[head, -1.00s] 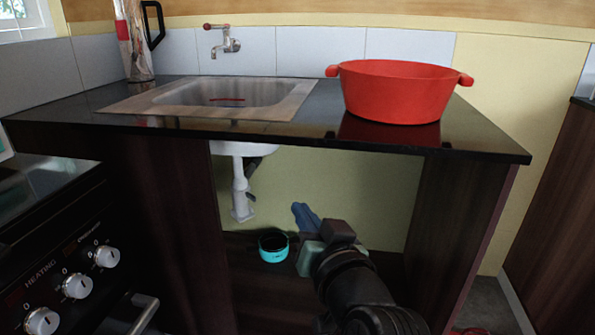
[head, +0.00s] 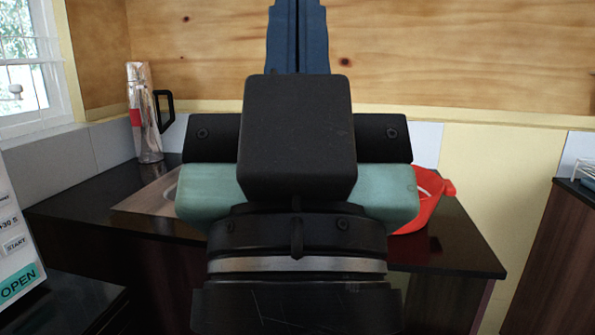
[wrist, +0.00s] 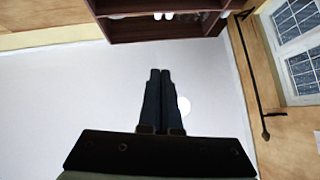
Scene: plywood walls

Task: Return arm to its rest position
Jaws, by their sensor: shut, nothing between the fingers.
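My gripper (head: 297,8) is raised high in the middle of the head view, in front of the counter, with its fingers pointing up. Its two dark blue fingers are together with nothing between them. In the wrist view my gripper (wrist: 161,72) also shows shut and empty, against a pale plain surface. The arm hides most of the sink and much of the red pot in the head view.
A black counter (head: 80,215) with a sink (head: 150,205) stands ahead. The red pot (head: 425,200) is partly hidden on its right. A bottle-like container (head: 145,115) stands at the back left. An appliance marked OPEN (head: 15,240) is at the left edge.

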